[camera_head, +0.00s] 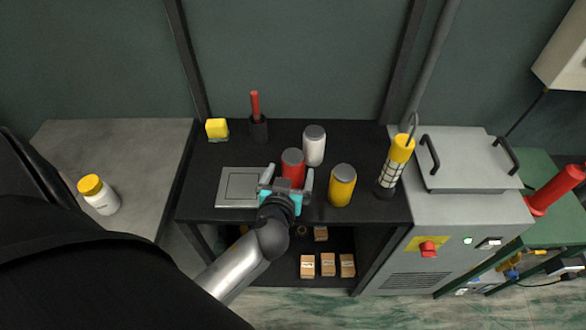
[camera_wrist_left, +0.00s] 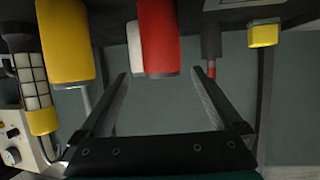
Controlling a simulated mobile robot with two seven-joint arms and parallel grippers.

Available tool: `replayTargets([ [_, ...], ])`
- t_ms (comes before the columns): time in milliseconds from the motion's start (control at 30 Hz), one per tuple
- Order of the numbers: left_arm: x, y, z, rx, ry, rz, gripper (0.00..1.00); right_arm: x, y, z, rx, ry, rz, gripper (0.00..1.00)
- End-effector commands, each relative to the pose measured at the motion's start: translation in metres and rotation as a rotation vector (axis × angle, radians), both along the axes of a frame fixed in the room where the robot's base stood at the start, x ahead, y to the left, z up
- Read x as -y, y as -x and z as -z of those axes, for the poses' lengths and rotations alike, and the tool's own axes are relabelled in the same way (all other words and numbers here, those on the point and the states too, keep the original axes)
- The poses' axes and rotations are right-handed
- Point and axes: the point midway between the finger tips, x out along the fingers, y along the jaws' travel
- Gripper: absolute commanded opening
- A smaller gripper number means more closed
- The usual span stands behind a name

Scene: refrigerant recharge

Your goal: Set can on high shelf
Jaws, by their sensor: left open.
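A red can (camera_head: 293,165) with a grey lid stands upright on the black shelf unit's top (camera_head: 230,152). A white can (camera_head: 314,147) stands behind it and a yellow can (camera_head: 341,186) stands to its right. My left gripper (camera_head: 286,184) is open and empty at the near side of the red can, covering its lower part in the head view. In the left wrist view, which is upside down, the red can (camera_wrist_left: 158,38) lies between the lines of the two open fingers (camera_wrist_left: 160,80); I cannot tell whether they touch it. My right gripper is not in view.
A grey plate (camera_head: 232,188) lies left of the gripper. A yellow block (camera_head: 217,128), a dark cup with a red handle (camera_head: 258,125) and a yellow caged lamp (camera_head: 397,160) stand nearby. Small boxes (camera_head: 328,264) sit on the lower shelf. A white jar (camera_head: 99,195) stands on the left table.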

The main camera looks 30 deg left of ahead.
Motion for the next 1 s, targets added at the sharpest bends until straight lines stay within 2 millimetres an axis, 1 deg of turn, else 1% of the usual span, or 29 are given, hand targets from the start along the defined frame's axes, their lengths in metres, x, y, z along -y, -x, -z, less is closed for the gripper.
replayTargets([
  [33,-0.003,-0.009,0.003,0.001,-0.002,0.002,1.00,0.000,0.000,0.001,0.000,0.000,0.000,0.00],
  [200,-0.011,-0.029,0.013,0.000,-0.001,0.003,1.00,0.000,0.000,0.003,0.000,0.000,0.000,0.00],
  [467,-0.017,-0.040,0.018,-0.001,0.000,0.001,1.00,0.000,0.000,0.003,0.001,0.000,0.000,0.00],
  [700,-0.031,-0.064,0.027,0.000,-0.004,0.002,1.00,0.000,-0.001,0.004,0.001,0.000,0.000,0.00],
  [800,-0.033,-0.073,0.033,-0.001,0.000,0.001,1.00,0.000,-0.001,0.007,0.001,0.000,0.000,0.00],
  [1000,-0.036,-0.080,0.036,-0.002,0.001,0.001,1.00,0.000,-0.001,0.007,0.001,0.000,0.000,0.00],
])
